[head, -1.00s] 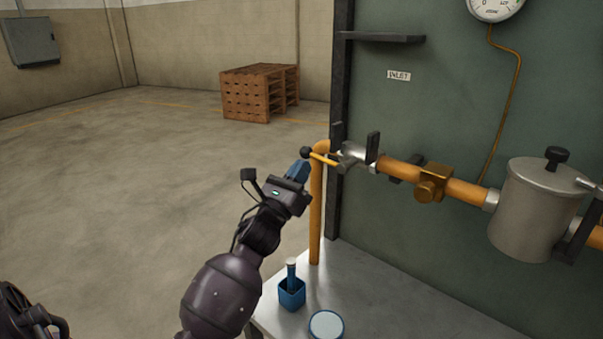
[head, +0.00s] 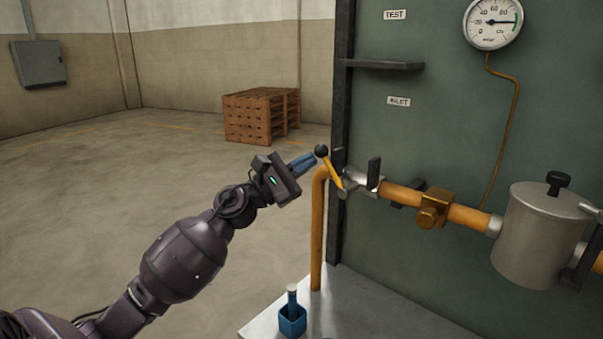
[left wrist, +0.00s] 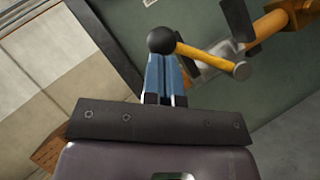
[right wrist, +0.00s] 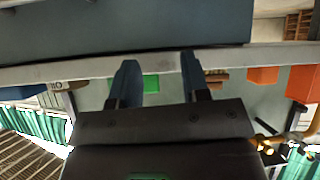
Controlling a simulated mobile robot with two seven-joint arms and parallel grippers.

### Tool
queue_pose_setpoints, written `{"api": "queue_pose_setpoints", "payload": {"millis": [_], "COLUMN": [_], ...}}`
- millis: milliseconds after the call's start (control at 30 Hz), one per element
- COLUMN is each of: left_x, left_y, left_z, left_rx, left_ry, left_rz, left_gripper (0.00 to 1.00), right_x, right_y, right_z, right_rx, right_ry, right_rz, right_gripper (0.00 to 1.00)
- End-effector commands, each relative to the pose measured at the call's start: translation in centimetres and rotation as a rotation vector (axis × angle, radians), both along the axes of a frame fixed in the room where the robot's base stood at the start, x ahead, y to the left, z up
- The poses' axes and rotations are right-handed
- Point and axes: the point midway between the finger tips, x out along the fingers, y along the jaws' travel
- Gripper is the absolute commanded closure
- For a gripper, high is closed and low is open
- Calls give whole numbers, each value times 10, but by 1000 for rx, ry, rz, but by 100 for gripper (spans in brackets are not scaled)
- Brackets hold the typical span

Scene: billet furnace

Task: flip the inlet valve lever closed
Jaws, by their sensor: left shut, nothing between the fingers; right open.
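The inlet valve lever (head: 333,172) is a yellow bar with a black ball knob (head: 321,151). It slants up and to the left from the grey valve body (head: 358,184), above the bend of the orange pipe. My left gripper (head: 313,158) is shut and empty, its blue fingertips at the knob. In the left wrist view the knob (left wrist: 161,40) stands at the tips of the blue fingers and the lever (left wrist: 205,57) runs right from it. I cannot tell whether they touch. My right gripper (right wrist: 157,72) is open and empty in the right wrist view.
An "INLET" label (head: 398,101) and a shelf (head: 381,64) are on the green panel. A brass fitting (head: 433,208) and a metal canister (head: 540,235) sit along the pipe. A blue holder (head: 292,320) stands on the bench below. Open floor lies left, with a pallet stack behind.

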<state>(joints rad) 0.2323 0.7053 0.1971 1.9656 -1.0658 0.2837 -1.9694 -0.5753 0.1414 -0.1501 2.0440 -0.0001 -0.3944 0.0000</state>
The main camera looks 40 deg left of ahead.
Motion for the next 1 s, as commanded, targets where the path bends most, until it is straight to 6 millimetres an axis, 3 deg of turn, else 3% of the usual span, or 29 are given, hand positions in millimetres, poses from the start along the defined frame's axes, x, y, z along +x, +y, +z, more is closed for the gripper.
{"api": "queue_pose_setpoints", "payload": {"millis": [400,700,1000], "left_x": [-3,-3,-3], "left_y": [-24,-37,-43], "left_z": [31,39,40], "left_rx": [390,589,682], "left_ry": [-35,-48,-54], "left_rz": [-1,0,-1], "left_gripper": [100,100,100], "right_x": [1,-3,-4], "right_y": [-3,-4,-1], "right_z": [10,9,9], "right_rx": [-8,-8,2], "right_ry": [-10,0,-2], "right_rz": [6,1,-8], "right_gripper": [57,57,57]}}
